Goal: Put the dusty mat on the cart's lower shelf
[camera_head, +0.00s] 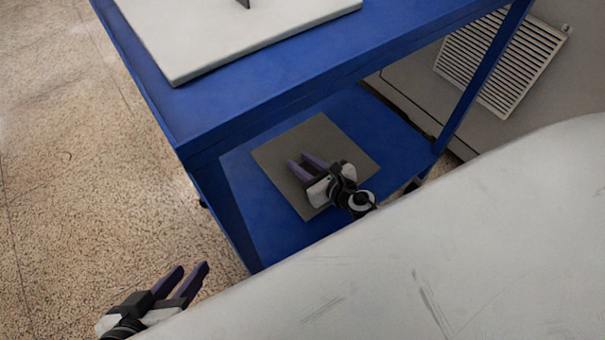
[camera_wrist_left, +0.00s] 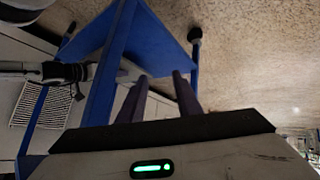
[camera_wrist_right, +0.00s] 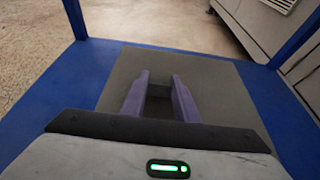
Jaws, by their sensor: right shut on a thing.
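The grey-brown mat (camera_head: 340,143) lies flat-looking over the blue lower shelf (camera_head: 268,225) of the blue cart. It also fills the middle of the right wrist view (camera_wrist_right: 220,90). My right gripper (camera_head: 299,160) is under the cart's top, low over the mat, shut on it; its two purple fingers have a gap between them and the exact grip is hard to see. My left gripper (camera_head: 192,267) is open and empty, outside the cart over the floor at the lower left. Its spread fingers show in the left wrist view (camera_wrist_left: 163,78).
The cart's blue top (camera_head: 290,62) overhangs the shelf and carries a white panel (camera_head: 215,35). A blue corner post (camera_head: 222,210) stands left of the mat, another (camera_head: 482,75) at the right. A vented grey cabinet (camera_head: 500,55) is behind. Speckled floor at left is clear.

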